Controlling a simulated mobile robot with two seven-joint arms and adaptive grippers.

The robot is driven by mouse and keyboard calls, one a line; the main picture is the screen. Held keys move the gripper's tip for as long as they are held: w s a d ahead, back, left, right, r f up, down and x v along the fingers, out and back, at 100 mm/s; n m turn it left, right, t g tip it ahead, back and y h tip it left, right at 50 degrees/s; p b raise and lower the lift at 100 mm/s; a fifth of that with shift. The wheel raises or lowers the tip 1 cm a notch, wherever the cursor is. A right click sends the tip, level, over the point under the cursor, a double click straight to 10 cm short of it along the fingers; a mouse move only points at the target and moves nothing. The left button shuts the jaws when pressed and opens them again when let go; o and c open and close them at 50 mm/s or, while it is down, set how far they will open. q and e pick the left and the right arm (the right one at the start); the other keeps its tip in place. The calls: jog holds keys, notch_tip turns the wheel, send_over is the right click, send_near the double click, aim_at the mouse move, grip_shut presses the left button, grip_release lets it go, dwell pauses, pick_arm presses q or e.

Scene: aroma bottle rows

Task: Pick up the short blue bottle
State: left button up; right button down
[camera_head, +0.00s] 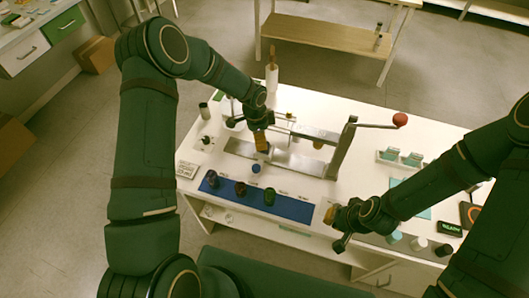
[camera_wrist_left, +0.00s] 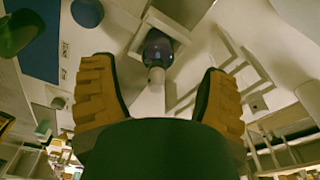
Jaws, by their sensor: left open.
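My left gripper (camera_head: 262,142) is over the metal rail on the white table. In the left wrist view its two orange fingers (camera_wrist_left: 156,92) are wide apart with nothing held. A translucent blue-purple bottle with a pale cap (camera_wrist_left: 158,52) shows beyond the gap between them, apart from both fingers. A small blue bottle (camera_head: 255,167) stands by the rail's near edge; a blue rounded top (camera_wrist_left: 87,12) shows at the top of the wrist view. I cannot tell which is the short blue bottle. My right gripper (camera_head: 331,215) is low over the table's front; its jaw opening is unclear.
A lever with a red knob (camera_head: 400,120) rises right of the rail. A white roll stand (camera_head: 272,78) is behind. Small clear containers (camera_head: 400,158) and a dark device (camera_head: 449,229) are at right.

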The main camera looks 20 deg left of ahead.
pick_arm(q)
jog(key=f+b, duration=0.1)
jog(key=f, duration=0.1)
jog(key=d+f+b, duration=0.1)
jog(key=f, duration=0.1)
jog(key=shift+w+d+f, duration=0.15)
jog(key=shift+d+f, duration=0.05)
jog(key=shift+f, duration=0.1)
pick_arm(e)
notch_tip(320, 180, down, 3)
jog(key=shift+s+r, duration=0.1)
jog(key=shift+r, duration=0.1)
pick_arm(q)
jog(key=shift+f+b, duration=0.2)
jog(key=shift+b, duration=0.1)
pick_arm(e)
jog(key=shift+s, duration=0.2)
